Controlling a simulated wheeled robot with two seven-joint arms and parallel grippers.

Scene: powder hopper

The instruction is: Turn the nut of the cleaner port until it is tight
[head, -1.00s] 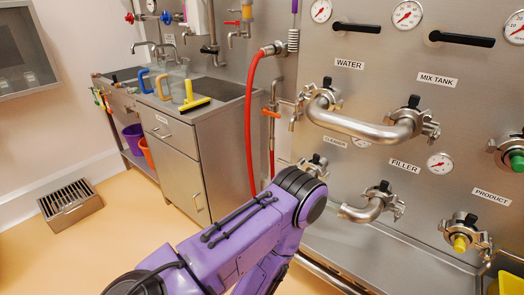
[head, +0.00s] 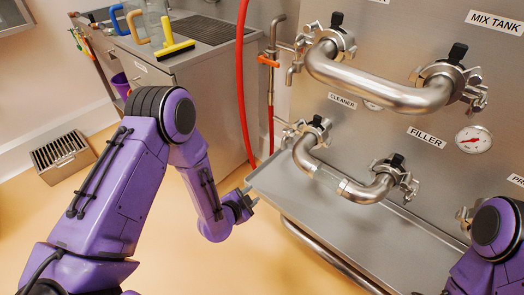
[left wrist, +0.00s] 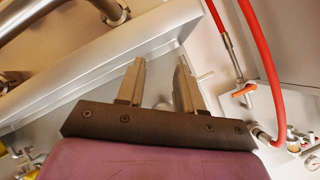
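The cleaner port (head: 314,132) is on the steel panel below its CLEANER label (head: 342,101). A black nut (head: 317,120) tops its clamp. A short U-shaped pipe (head: 335,178) runs from this port to the filler port (head: 392,178).
A larger U-pipe (head: 380,92) spans the upper ports. A red hose (head: 241,85) hangs left of the panel, near an orange valve handle (head: 268,61). A rail (head: 330,258) runs below the ledge. A cabinet (head: 205,95) stands at the left.

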